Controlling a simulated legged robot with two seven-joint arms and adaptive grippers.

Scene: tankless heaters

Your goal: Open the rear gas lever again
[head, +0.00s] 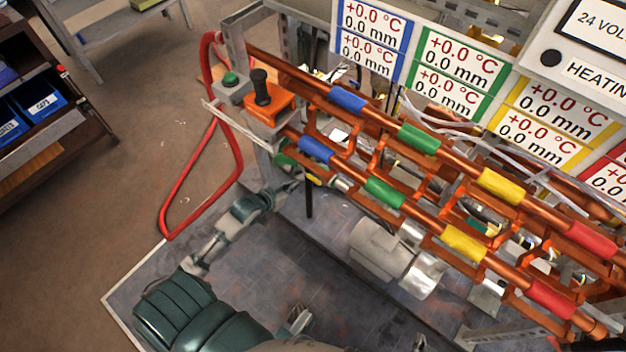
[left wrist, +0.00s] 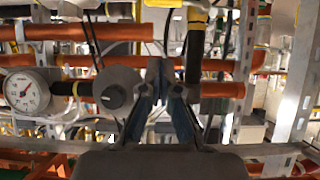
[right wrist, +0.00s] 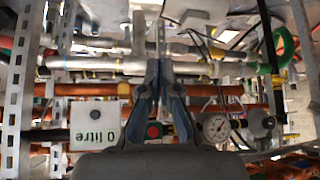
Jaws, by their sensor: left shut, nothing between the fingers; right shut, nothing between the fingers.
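My left gripper (head: 292,185) reaches in from the left, below the front copper pipe, among fittings at the rack's left end. In the left wrist view its fingertips (left wrist: 166,66) are together with nothing between them. A small yellow piece (head: 314,180) shows close beside it in the head view. A dark upright piece with a yellow top (left wrist: 195,45) stands just right of the fingertips in the left wrist view. I cannot tell which piece is the rear gas lever. My right gripper (right wrist: 160,66) is shut and empty, facing pipes in the right wrist view.
A round grey knob (left wrist: 114,92) and a pressure gauge (left wrist: 25,93) sit left of the left fingers. An orange block with a black handle (head: 262,88) tops the rack's end. A red hose (head: 176,205) hangs left. A "0 litre" box (right wrist: 94,124) is near the right gripper.

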